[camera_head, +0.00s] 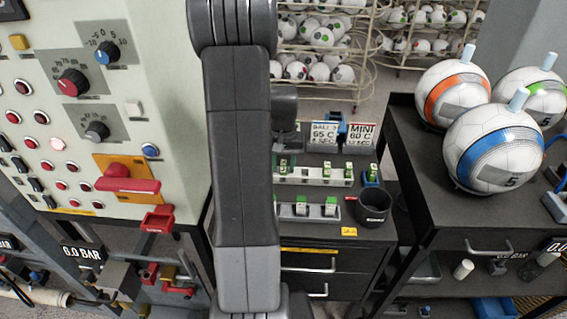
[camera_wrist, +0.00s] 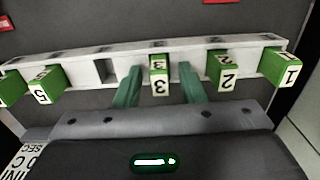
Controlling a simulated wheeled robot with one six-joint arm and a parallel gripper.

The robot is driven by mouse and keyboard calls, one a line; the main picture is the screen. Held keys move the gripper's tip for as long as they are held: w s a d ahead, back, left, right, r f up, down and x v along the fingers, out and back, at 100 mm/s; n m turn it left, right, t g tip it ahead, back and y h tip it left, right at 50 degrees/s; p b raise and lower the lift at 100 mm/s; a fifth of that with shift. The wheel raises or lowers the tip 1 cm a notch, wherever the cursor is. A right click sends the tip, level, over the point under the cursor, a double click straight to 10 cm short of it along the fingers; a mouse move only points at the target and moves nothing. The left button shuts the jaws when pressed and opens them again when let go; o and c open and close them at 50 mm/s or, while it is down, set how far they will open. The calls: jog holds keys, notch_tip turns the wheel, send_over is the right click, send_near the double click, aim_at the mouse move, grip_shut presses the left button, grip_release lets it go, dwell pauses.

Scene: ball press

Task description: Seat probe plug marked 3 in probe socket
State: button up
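In the wrist view, the green plug marked 3 (camera_wrist: 160,78) stands in a pale slotted rack (camera_wrist: 190,48). My gripper (camera_wrist: 160,68) has its two teal fingers apart, one on each side of this plug, with a visible gap to it on both sides. In the head view, the rack (camera_head: 314,181) is on the dark bench, partly hidden by my arm; my gripper is hidden there.
Plugs 2 (camera_wrist: 224,72) and 1 (camera_wrist: 285,68) stand right of plug 3. An empty slot (camera_wrist: 104,71) separates it from plug 5 (camera_wrist: 42,86). A second rack (camera_head: 307,211) and a dark cup (camera_head: 373,207) are nearby. Balls (camera_head: 494,148) sit on the right cart.

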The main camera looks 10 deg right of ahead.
aim_at(283, 162)
notch_tip(283, 162, up, 12)
jog(key=shift+r+b, duration=0.2)
jog(key=shift+b, duration=0.1)
dwell(0.4)
jog(key=shift+f, duration=0.1)
notch_tip(283, 162, down, 12)
jog(key=shift+r+p, duration=0.1)
jog(key=shift+p, duration=0.4)
jog(key=shift+r+b, duration=0.3)
jog(key=shift+r, duration=1.5)
jog(key=shift+f, duration=0.1)
